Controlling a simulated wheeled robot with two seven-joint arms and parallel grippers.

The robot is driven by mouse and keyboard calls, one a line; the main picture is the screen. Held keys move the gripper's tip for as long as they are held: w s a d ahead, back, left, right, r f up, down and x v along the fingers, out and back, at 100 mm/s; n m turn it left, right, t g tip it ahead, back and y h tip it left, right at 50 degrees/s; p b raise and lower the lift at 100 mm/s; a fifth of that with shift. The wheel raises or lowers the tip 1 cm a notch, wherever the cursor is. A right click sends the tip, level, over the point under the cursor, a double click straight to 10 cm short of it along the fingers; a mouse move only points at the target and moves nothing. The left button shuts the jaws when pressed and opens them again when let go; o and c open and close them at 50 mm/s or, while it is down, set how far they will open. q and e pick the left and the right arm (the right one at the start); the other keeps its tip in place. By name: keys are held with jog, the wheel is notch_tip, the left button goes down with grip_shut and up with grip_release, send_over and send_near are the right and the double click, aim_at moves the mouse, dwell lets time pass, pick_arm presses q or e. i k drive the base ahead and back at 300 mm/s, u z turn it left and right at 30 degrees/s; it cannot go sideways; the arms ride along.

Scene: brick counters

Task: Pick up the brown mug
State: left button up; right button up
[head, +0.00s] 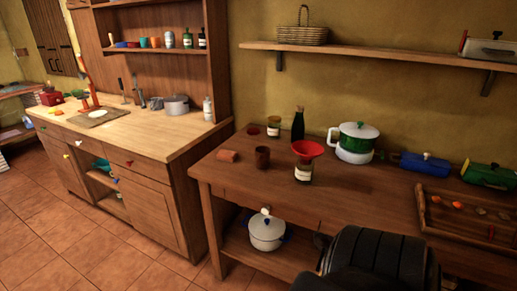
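The brown mug (262,157) stands upright on the wooden table (222,182), left of its middle. It is a small dark brown cup, and a handle is hard to make out. Neither of my grippers shows in the head view. A large dark rounded part, apparently of my own arm, covers the bottom edge right of centre.
Behind stand a dark bottle (298,123) and a green-and-white pot (355,139). The table's front left is clear.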

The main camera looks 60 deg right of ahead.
aim_at(261, 159)
jog(key=z, duration=0.7)
jog(key=i, duration=1.35)
jog(key=z, duration=0.8)
